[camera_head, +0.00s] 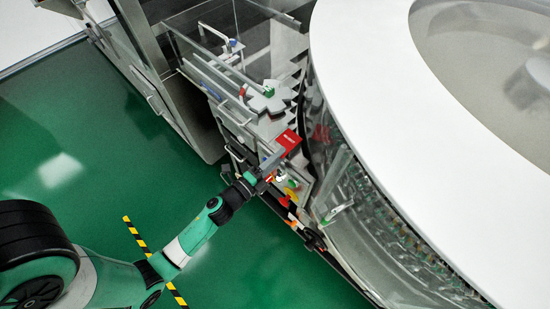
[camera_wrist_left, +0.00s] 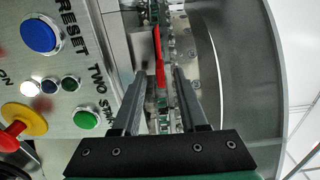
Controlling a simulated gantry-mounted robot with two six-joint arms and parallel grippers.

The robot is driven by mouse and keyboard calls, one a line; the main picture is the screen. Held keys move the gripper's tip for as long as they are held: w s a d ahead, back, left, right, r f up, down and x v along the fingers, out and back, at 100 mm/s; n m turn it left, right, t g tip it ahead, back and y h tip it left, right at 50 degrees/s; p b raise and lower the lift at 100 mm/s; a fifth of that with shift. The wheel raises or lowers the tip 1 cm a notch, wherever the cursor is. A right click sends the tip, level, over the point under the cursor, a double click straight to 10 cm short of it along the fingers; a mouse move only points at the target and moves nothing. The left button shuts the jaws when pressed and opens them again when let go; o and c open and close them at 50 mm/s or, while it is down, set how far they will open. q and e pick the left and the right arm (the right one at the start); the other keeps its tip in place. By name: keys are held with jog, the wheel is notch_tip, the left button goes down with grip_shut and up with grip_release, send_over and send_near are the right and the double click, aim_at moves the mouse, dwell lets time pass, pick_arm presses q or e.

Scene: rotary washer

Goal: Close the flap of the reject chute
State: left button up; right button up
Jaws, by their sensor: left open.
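The red flap (camera_head: 288,141) of the reject chute, with pale lettering, is at the washer's side in the head view. In the left wrist view the red flap (camera_wrist_left: 159,57) shows nearly edge-on as a narrow upright strip, just ahead of the fingertips and between their lines. My left gripper (camera_head: 273,159) is right by the flap's lower left side in the head view. The left gripper (camera_wrist_left: 160,76) is open, with a clear gap between its two fingers. I cannot tell whether a finger touches the flap. The chute itself is mostly hidden. My right gripper is not in view.
A control panel (camera_wrist_left: 70,75) with blue, green and yellow-red buttons lies close left of the fingers. The large round washer (camera_head: 365,110) with its white top fills the right. A clear-walled box (camera_head: 215,45) and a grey star wheel (camera_head: 270,98) stand behind. Green floor (camera_head: 110,130) is open at left.

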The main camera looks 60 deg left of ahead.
pick_arm(q)
jog(key=v, duration=1.1)
jog(key=shift+s+b, duration=0.3)
